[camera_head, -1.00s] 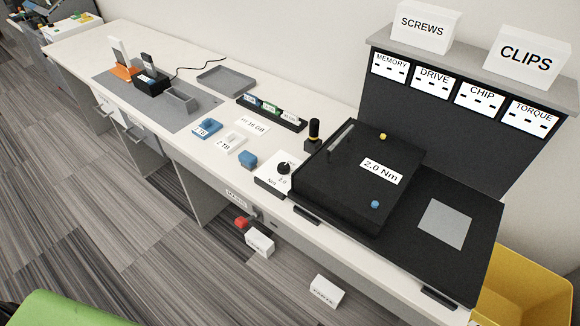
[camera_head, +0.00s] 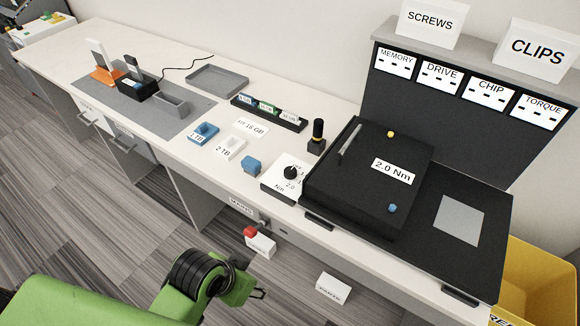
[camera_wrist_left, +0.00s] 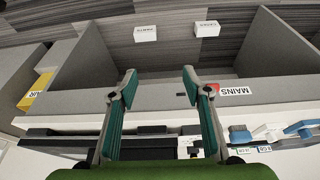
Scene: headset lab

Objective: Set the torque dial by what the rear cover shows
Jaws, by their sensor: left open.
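The torque dial (camera_head: 291,172) is a black knob on a white plate (camera_head: 276,188) printed with "2.0" and "Nm"; its exact setting is too small to read. The rear cover (camera_head: 340,203) is a large dark panel to the dial's right, with a white label (camera_head: 393,171) reading "2.0 Nm". My left arm, green with a black joint, comes in from the lower left of the head view, in front of the bench and well short of the dial. In the left wrist view my left gripper (camera_wrist_left: 158,80) is open and empty, its teal fingers wide apart. My right gripper is not in view.
A red switch (camera_head: 250,232) is at the bench front near the MAINS label (camera_head: 241,207). A yellow bin (camera_head: 540,285) stands at the right.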

